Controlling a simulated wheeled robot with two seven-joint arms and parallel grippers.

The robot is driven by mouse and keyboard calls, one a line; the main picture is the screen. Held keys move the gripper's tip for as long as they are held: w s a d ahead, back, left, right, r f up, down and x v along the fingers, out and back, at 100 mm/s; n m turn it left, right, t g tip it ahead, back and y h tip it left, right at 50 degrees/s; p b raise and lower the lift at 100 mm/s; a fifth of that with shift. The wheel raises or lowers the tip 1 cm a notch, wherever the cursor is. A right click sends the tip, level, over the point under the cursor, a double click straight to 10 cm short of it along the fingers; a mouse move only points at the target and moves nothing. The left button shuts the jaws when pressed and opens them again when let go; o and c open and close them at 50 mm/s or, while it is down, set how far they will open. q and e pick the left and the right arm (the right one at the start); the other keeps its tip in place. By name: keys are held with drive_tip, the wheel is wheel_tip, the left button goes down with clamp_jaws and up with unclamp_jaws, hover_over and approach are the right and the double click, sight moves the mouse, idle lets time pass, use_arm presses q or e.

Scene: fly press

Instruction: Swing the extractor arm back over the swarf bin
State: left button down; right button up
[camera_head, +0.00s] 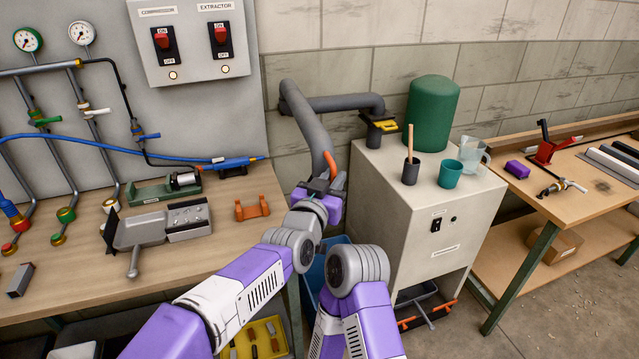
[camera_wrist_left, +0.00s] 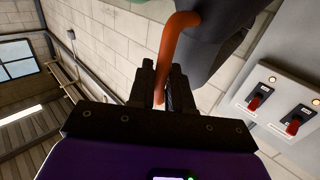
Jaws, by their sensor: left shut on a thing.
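The extractor arm (camera_head: 312,127) is a grey curved pipe coming from the wall behind the bench. Its free end drops between the bench and the cabinet, and its mouth is hidden. An orange-red handle (camera_head: 331,163) is at that end; it also shows in the left wrist view (camera_wrist_left: 179,40). My left gripper (camera_head: 318,186) is at the handle, its dark fingers shut around the bar. A blue bin (camera_head: 310,270) on the floor in the gap, perhaps the swarf bin, is mostly hidden behind my arms. My right gripper is not in view.
A grey cabinet (camera_head: 437,217) stands close to the right, with a green cylinder (camera_head: 432,112) and cups on top. A switch box (camera_head: 192,40) hangs above.

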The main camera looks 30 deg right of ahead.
use_arm(q)
drive_tip(key=shift+w+a+r, duration=0.1)
drive_tip(key=shift+w, duration=0.1)
drive_tip(key=c, duration=1.5)
unclamp_jaws()
drive_tip(key=shift+o, duration=1.4)
drive_tip(key=shift+w, duration=0.15)
drive_tip(key=shift+s, duration=0.2)
drive_tip(key=v, duration=0.7)
drive_tip(key=shift+a, duration=0.15)
drive_tip(key=shift+s, duration=0.1)
